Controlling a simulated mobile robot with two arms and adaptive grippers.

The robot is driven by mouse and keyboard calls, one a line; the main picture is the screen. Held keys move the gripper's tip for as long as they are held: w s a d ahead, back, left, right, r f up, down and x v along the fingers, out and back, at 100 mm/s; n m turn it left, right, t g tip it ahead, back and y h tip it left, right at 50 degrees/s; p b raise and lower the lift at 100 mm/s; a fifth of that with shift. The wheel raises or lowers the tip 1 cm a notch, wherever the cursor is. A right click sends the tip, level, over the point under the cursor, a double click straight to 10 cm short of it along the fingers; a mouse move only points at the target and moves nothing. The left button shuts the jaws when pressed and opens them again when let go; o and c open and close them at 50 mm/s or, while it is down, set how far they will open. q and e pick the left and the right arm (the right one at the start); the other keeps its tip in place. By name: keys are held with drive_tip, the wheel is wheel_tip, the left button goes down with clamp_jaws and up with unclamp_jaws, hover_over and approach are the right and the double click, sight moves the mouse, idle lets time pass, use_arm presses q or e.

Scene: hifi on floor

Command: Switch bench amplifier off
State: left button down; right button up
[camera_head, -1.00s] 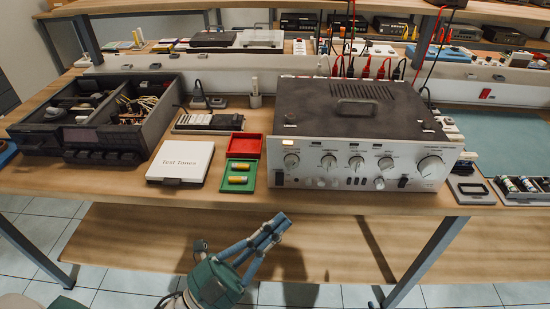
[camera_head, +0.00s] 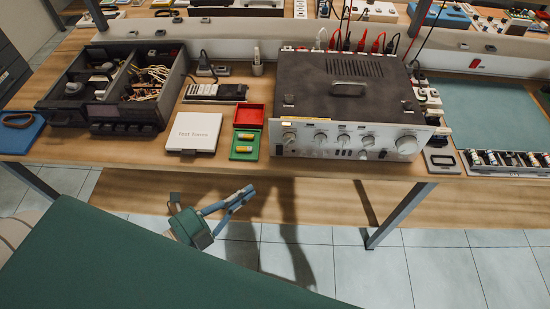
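The bench amplifier (camera_head: 345,93) stands on the workbench, right of centre, with a dark top and a silver front panel. The panel carries several round knobs, a large one (camera_head: 407,144) at its right end. At its left end a small pale yellow window (camera_head: 288,124) looks lit, with a knob or switch (camera_head: 288,138) below it. My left gripper (camera_head: 248,191) is in front of the bench edge, below and left of the panel, apart from it. Its blue-grey fingers come together at the tips, with nothing seen between them. My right gripper is not in view.
Left of the amplifier are red and green trays (camera_head: 245,153), a white "Test Tones" case (camera_head: 194,132) and an open black unit (camera_head: 110,88). Red and black leads rise behind the amplifier. A battery tray (camera_head: 510,172) is at right. A bench leg (camera_head: 402,214) stands below.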

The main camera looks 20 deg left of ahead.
use_arm(q)
drive_tip(key=p, duration=0.4)
approach(279, 151)
drive_tip(key=w+d, duration=0.2)
drive_tip(key=d, duration=0.1)
drive_tip(key=w+d+f, duration=0.1)
drive_tip(key=w+d, duration=0.1)
drive_tip(key=shift+w+d, duration=0.1)
drive_tip(key=shift+w+f, duration=0.1)
drive_tip(key=shift+w, duration=0.3)
